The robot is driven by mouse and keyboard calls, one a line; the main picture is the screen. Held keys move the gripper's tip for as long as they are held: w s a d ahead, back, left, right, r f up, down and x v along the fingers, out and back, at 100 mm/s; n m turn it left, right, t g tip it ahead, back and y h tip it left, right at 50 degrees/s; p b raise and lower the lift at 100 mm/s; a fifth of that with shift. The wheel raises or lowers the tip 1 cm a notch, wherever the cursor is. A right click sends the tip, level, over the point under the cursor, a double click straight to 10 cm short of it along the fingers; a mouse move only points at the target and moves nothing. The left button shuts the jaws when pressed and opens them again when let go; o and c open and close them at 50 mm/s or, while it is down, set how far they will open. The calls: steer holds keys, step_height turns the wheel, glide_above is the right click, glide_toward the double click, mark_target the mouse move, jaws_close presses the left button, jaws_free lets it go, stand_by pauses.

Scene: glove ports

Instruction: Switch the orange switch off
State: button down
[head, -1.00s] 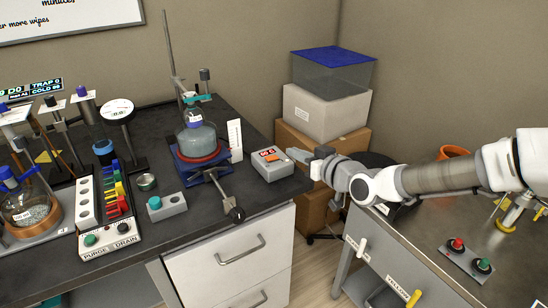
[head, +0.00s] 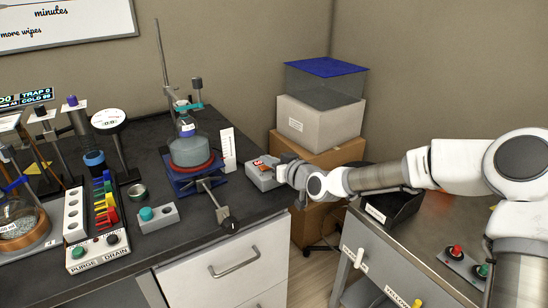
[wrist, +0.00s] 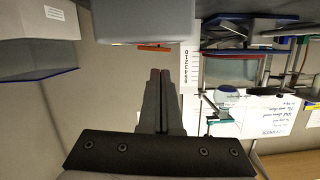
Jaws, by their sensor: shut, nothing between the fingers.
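The orange switch (wrist: 154,47) shows in the wrist view as a thin orange strip on the face of a pale grey box (wrist: 140,18). That view appears upside down. In the head view the same box (head: 262,182) sits at the right end of the black bench, with a small lit red display (head: 260,163) on top; the switch there is too small and partly covered to read. My gripper (head: 280,164) is shut and empty, at the box's right side, overlapping it in the picture. In the wrist view the closed fingertips (wrist: 160,72) point at the switch, seemingly with a small gap.
A flask on a blue jack stand (head: 190,184) stands left of the box, with its knob (head: 229,224) toward the bench front. A white scale card (head: 228,150) stands between them. Cardboard and white boxes (head: 320,120) stand behind. A metal cart (head: 390,250) is at the right.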

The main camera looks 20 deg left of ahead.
steer(key=shift+s+a+f, duration=0.1)
steer(key=shift+f, duration=0.65)
